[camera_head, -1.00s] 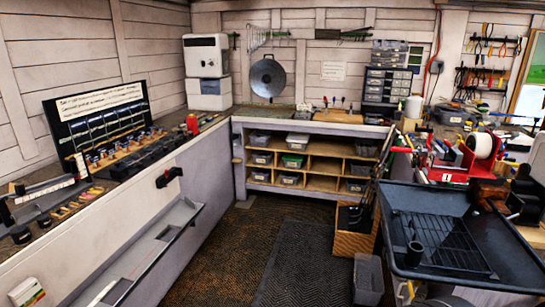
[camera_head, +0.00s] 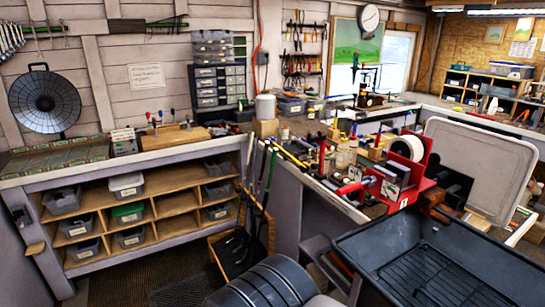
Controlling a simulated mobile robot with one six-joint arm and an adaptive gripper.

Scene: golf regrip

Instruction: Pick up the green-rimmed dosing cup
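I cannot make out a green-rimmed dosing cup in this view. Small bottles and containers (camera_head: 343,152) crowd the right-hand workbench, but they are too small to tell apart. A bin with a green edge (camera_head: 128,213) sits in the shelf unit under the back bench; it looks like a storage bin, not a cup. My gripper is not in view.
The back bench (camera_head: 65,158) has cubby shelves below. A red tool holder (camera_head: 402,196) stands on the right bench, near a dark tray (camera_head: 440,262) at front right. A wooden box of long shafts (camera_head: 222,240) stands on the floor.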

